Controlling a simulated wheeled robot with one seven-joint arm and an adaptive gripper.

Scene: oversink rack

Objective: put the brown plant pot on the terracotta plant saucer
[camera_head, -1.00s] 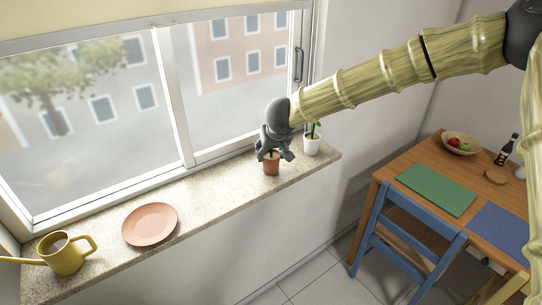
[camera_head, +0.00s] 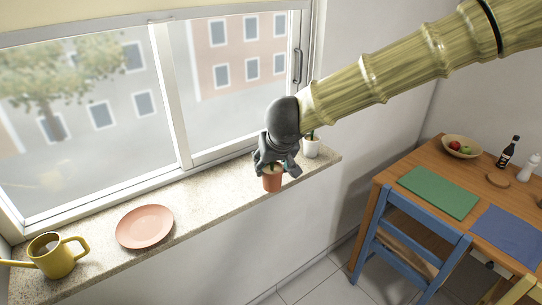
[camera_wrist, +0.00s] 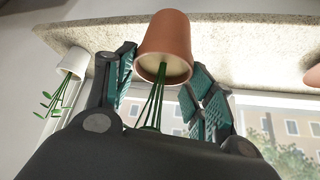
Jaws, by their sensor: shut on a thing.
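The brown plant pot (camera_head: 272,184) holds a small green plant and is upright at the window sill's front edge, right of the window's middle bar. My gripper (camera_head: 277,168) is above it, shut on it from the top. In the wrist view the pot (camera_wrist: 165,42) appears upside down between the fingers of my gripper (camera_wrist: 163,66), with its green stems running down towards the palm. The pot appears raised off the sill, but the height is hard to tell. The terracotta plant saucer (camera_head: 145,226) lies flat and empty on the sill, well to the left.
A yellow watering can (camera_head: 54,256) stands left of the saucer. A white pot with a plant (camera_head: 311,147) stands behind and right of my gripper. The stone sill (camera_head: 212,196) is bare between the brown pot and saucer. A wooden table (camera_head: 445,165) and blue chair (camera_head: 408,238) are at right.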

